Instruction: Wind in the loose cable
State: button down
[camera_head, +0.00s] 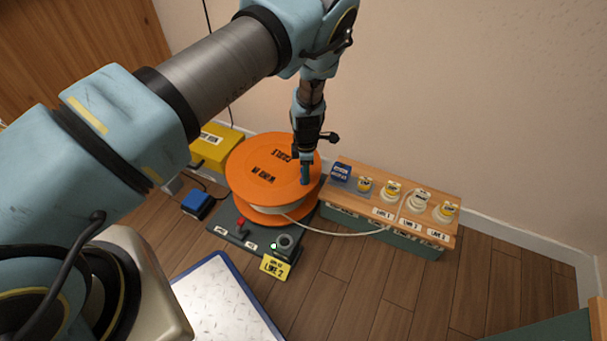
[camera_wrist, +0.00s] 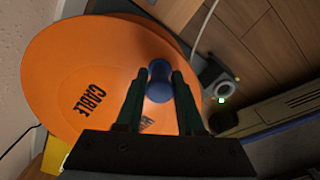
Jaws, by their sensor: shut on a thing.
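An orange cable reel (camera_head: 255,172) lies flat on a dark base (camera_head: 240,240) on the floor, with lettering on its top disc. The reel also fills much of the wrist view (camera_wrist: 80,75). A pale cable (camera_head: 330,230) runs from the reel's drum to the right, to the wooden-topped box. My gripper (camera_head: 304,172) points down at the reel's right side. In the wrist view my gripper (camera_wrist: 158,90) is shut on a blue crank knob (camera_wrist: 158,82) that stands up from the reel's disc. The cable is not visible between the fingers.
A wooden-topped box (camera_head: 440,186) with several labelled plugs stands to the right. The base carries a red lever (camera_head: 240,222) and a green light (camera_head: 273,246). A yellow box (camera_head: 215,145) and a blue pedal (camera_head: 197,203) lie left. A metal plate (camera_head: 215,300) lies in front.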

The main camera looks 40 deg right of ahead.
jog(key=shift+w, duration=0.25)
jog(key=c, duration=0.7)
grip_release()
jog(key=shift+s, duration=0.1)
notch_tip(320, 180, up, 11)
jog(key=shift+f+p, duration=0.1)
jog(key=shift+p, duration=0.95)
jog(key=shift+f, duration=0.1)
